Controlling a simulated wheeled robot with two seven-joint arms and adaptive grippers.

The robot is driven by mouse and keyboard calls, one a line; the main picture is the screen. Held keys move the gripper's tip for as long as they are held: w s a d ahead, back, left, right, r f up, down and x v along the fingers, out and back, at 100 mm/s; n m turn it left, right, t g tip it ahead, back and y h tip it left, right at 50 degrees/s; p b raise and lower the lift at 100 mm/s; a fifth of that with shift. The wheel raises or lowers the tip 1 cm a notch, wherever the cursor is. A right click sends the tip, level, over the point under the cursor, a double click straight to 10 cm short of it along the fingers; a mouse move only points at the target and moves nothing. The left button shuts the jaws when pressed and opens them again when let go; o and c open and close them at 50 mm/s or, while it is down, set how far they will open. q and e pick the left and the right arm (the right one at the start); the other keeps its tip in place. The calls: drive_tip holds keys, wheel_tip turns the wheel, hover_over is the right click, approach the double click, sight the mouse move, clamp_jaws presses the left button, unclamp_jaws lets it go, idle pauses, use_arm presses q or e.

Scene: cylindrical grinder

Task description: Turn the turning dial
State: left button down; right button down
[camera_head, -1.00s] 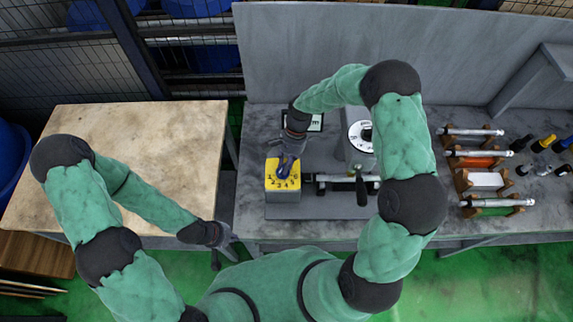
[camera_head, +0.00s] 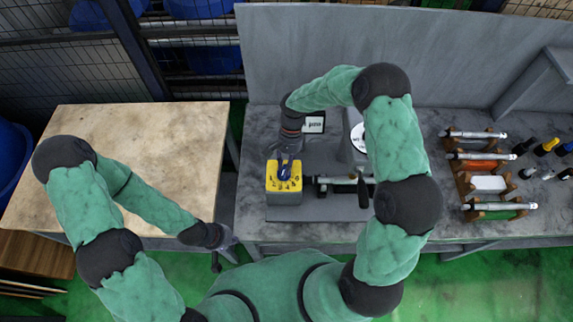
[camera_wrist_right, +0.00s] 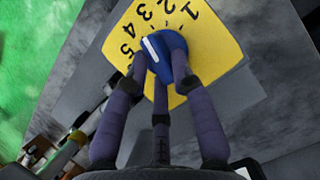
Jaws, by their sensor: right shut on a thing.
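The turning dial is a blue knob (camera_head: 284,172) with a white pointer line on a yellow numbered face (camera_head: 284,185), at the left end of the grey machine. In the right wrist view the knob (camera_wrist_right: 165,52) sits between my fingers, and its white line points toward the side with the numbers 4 and 5 on the yellow plate (camera_wrist_right: 215,45). My right gripper (camera_head: 284,160) is shut on the blue knob; its fingers (camera_wrist_right: 160,75) close around it. My left gripper (camera_head: 228,240) hangs low in front of the wooden table, small and partly blurred; its finger opening is unclear.
A wooden table (camera_head: 130,160) stands left of the grey bench (camera_head: 400,232). The machine's white round dial (camera_head: 357,136) and a dark lever (camera_head: 364,192) are right of the knob. A rack of measuring rods (camera_head: 485,185) and several small bottles (camera_head: 547,147) stand further right.

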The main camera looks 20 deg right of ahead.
drive_tip(key=c, duration=1)
unclamp_jaws()
drive_tip(key=shift+c, duration=0.2)
drive_tip(key=shift+r, duration=0.1)
drive_tip(key=v, duration=1.1)
drive_tip(key=shift+r, duration=0.4)
drive_tip(key=shift+w+f, duration=0.1)
